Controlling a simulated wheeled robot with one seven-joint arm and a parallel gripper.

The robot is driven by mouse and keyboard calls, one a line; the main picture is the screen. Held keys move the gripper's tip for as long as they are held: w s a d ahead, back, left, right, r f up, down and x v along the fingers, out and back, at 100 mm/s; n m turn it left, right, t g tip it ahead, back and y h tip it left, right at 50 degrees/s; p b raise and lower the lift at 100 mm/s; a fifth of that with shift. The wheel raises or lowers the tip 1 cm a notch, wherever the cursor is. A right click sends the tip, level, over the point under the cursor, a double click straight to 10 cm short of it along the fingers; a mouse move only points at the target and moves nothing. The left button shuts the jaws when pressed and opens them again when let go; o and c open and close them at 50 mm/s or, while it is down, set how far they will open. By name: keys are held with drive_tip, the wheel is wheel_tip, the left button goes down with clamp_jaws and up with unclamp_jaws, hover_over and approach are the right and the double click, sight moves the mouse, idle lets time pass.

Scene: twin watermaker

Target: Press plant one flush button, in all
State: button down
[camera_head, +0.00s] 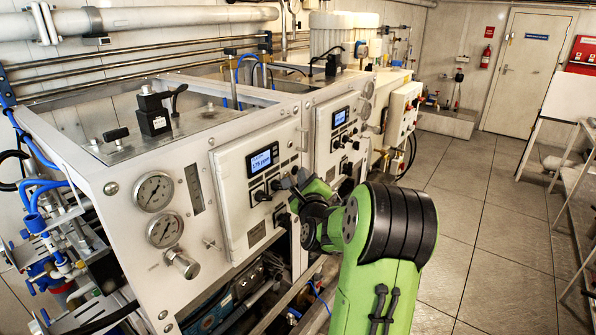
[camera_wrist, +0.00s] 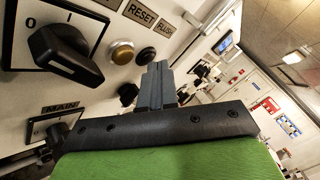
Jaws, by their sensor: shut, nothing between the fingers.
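In the head view, my gripper (camera_head: 286,183) is at the right side of the nearer white control panel (camera_head: 228,190), which has a lit display (camera_head: 262,159). The buttons are too small to make out there.
A large black rotary switch (camera_wrist: 62,55) and a smaller one under the MAIN label (camera_wrist: 60,109) are left of my gripper. Two gauges (camera_head: 154,191) are on the cabinet front. A second display panel (camera_head: 340,118) stands farther back. Open tiled floor (camera_head: 480,230) lies to the right.

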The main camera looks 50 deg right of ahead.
idle(0.3)
drive_tip(key=shift+s+b, duration=0.8)
drive_tip(key=shift+s, duration=0.05)
drive_tip(key=shift+d, duration=0.1)
drive_tip(key=s+b, duration=0.3)
drive_tip(key=s, duration=0.2)
drive_tip(key=shift+d+b, duration=0.15)
drive_tip(key=shift+b, duration=0.2)
